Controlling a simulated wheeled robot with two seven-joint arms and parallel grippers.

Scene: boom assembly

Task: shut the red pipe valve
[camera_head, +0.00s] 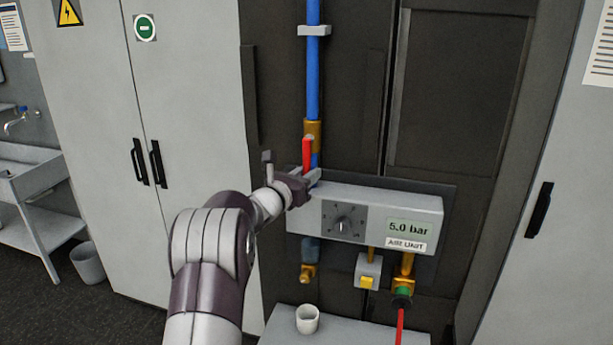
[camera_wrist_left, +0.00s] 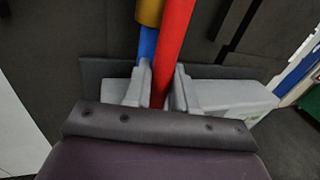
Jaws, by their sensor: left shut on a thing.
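The red valve handle (camera_head: 307,155) stands nearly upright, in line with the blue pipe (camera_head: 313,75), in front of the brass valve body (camera_head: 313,130). My left gripper (camera_head: 310,180) is shut on the lower end of the red handle, just above the grey air unit box. In the left wrist view the red handle (camera_wrist_left: 172,50) runs down between the two grey fingers of my left gripper (camera_wrist_left: 160,90). The blue pipe and brass body (camera_wrist_left: 149,12) show behind it there. My right gripper is not in view.
The grey air unit (camera_head: 415,205), with a dial (camera_head: 342,224) and a display reading 5.0 bar, sits just below and right of the gripper. A white cup (camera_head: 307,318) stands on a pale surface below. Grey cabinets (camera_head: 190,90) flank the dark panel.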

